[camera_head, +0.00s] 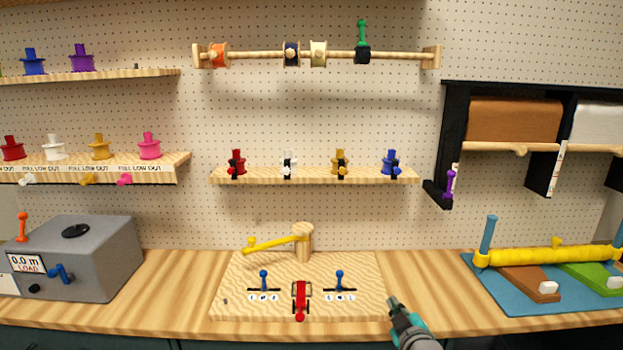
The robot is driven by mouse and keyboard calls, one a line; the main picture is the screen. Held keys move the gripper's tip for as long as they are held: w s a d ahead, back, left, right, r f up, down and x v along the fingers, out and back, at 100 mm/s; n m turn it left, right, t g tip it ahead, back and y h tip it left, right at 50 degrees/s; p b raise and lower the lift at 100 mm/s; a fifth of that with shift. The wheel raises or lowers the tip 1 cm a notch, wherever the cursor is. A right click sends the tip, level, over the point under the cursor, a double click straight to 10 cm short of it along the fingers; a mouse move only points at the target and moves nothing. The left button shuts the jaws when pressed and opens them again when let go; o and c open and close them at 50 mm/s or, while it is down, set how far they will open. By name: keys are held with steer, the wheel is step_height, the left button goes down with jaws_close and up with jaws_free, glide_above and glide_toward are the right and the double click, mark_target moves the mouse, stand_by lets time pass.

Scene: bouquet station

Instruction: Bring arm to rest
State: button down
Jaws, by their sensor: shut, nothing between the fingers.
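My gripper (399,309) shows at the lower right of the middle, in front of the wooden counter (437,284). Its dark fingers are shut and hold nothing. It points up and to the left, beside the right edge of the wooden board (368,283), and appears apart from it. The teal end of my arm runs out of the bottom of the view.
The board carries a yellow lever (272,243), two blue-knobbed levers and a red clamp (301,298). A grey machine (78,255) stands left, a blue mat (500,300) with a yellow roller (550,256) right. Spool shelves and a paper-roll rack hang behind.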

steer(key=s+f+m, duration=0.1)
steer(key=s+f, duration=0.5)
steer(key=s, duration=0.4)
steer(key=s+f+m+h, duration=0.1)
steer(key=s+f+m, duration=0.1)
steer(key=s+f, duration=0.5)
steer(key=s+f+m, duration=0.1)
steer(key=s+f, duration=0.3)
steer(key=s, duration=0.8)
steer(key=s+r+m, duration=0.2)
steer(key=s+r, duration=0.1)
steer(key=s, duration=1)
steer(key=s+a+r+m+g, duration=0.1)
steer(key=s+r+m, duration=0.1)
steer(key=s, duration=1.2)
steer(key=shift+s+r, duration=0.2)
steer(key=shift+r, duration=0.7)
